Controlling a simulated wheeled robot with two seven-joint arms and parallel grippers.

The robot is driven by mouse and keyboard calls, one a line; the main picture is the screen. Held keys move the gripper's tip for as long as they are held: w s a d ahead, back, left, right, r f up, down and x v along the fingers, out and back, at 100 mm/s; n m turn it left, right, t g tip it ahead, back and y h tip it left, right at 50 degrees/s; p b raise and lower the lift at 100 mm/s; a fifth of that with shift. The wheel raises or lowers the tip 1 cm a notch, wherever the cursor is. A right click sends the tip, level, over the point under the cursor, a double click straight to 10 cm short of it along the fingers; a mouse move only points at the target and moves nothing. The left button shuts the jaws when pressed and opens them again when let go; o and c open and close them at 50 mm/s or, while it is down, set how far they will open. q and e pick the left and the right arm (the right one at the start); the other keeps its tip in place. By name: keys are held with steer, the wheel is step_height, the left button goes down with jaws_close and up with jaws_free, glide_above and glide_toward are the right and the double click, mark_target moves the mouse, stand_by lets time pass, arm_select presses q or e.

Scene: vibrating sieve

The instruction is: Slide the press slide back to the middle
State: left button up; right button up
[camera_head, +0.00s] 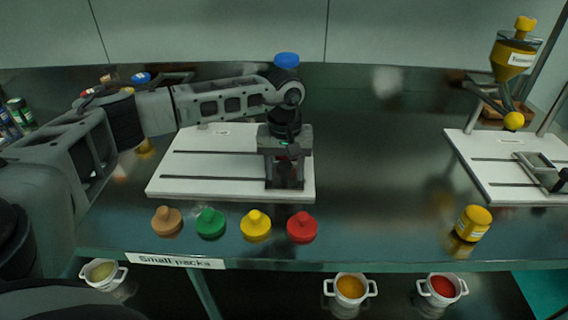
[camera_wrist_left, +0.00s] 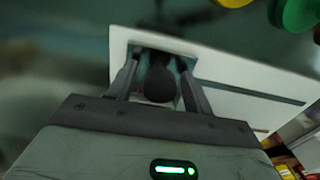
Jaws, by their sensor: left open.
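The white press board (camera_head: 215,185) lies on the table with two dark rails running left to right. My left gripper (camera_head: 285,178) points down over the board's right end and hides much of what is there. In the left wrist view, a dark round knob (camera_wrist_left: 158,85) sits between the fingers of the left gripper (camera_wrist_left: 158,88), apparently on the press slide. The jaws are open on both sides of the knob; I cannot tell whether they touch it. The slide itself is mostly hidden. My right gripper is not in view.
Tan (camera_head: 167,220), green (camera_head: 210,222), yellow (camera_head: 256,224) and red (camera_head: 302,227) knobbed pieces line the front edge. A yellow jar (camera_head: 473,222) stands at right, near a second white board (camera_head: 480,180) with a metal frame. The table between the boards is clear.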

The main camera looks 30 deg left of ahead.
arm_select(q)
steer(key=shift+s+a, duration=0.55)
steer(key=shift+a, duration=0.3)
steer(key=shift+s+a, duration=0.5)
steer(key=shift+a, duration=0.35)
steer(key=shift+s+a, duration=0.4)
steer(key=shift+a, duration=0.25)
steer(key=shift+s+a, duration=0.4)
steer(key=shift+a, duration=0.2)
steer(key=shift+s+a, duration=0.55)
steer(key=shift+a, duration=0.4)
steer(key=shift+s+a, duration=0.6)
steer(key=shift+a, duration=0.3)
steer(key=shift+s+a, duration=0.55)
steer(key=shift+a, duration=0.4)
steer(key=shift+d, duration=0.1)
steer(key=shift+w, duration=0.1)
steer(key=o, duration=1.1)
